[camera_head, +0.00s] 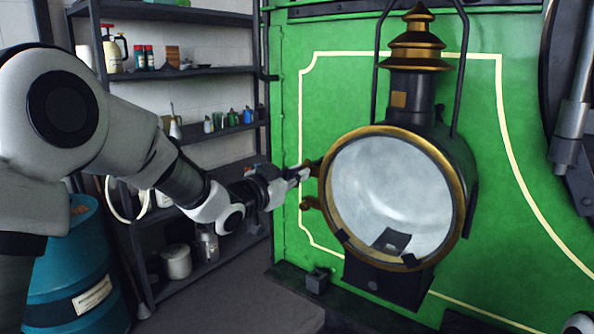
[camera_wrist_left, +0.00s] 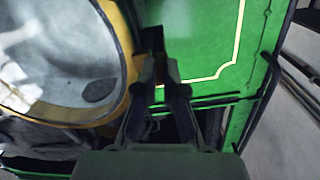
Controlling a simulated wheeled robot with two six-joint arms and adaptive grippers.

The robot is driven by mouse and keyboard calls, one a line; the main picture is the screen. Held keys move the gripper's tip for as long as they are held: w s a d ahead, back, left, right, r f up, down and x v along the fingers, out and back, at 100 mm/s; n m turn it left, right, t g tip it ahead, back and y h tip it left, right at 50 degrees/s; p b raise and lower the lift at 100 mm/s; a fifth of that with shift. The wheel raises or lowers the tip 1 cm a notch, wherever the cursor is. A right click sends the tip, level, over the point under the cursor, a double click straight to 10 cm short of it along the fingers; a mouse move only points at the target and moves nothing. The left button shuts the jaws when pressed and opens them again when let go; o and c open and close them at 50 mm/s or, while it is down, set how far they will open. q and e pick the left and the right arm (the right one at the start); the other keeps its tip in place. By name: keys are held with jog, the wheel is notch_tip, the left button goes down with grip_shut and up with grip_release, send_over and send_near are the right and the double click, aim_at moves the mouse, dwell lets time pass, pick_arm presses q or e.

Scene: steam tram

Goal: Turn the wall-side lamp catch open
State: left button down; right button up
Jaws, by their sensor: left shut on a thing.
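The lamp (camera_head: 392,195) is a large round lantern with a brass rim and cloudy glass, mounted on the green tram front. On the rim's left edge, towards the shelves, is the dark upper catch (camera_head: 314,166); a brass-brown knob-like piece (camera_head: 309,203) sits below it. My left gripper (camera_head: 303,173) reaches in from the left and is shut on the upper catch, its tips partly covering it. In the left wrist view the catch (camera_wrist_left: 152,38) shows as a dark piece at the fingertips, beside the brass rim. My right gripper is out of view.
Dark metal shelves (camera_head: 200,72) with bottles and cans stand against the white wall at left. A blue drum (camera_head: 75,265) stands at lower left. The green tram panel (camera_head: 520,110) surrounds the lamp. A dark ledge with a small block (camera_head: 317,280) lies below.

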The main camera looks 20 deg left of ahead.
pick_arm(q)
jog(key=shift+r+n+p, duration=0.35)
jog(key=shift+n, duration=0.95)
jog(key=shift+a+r, duration=0.1)
jog(key=c, duration=1.3)
grip_release()
jog(key=shift+s+a, duration=0.1)
jog(key=shift+s, duration=0.05)
jog(key=v, duration=1.2)
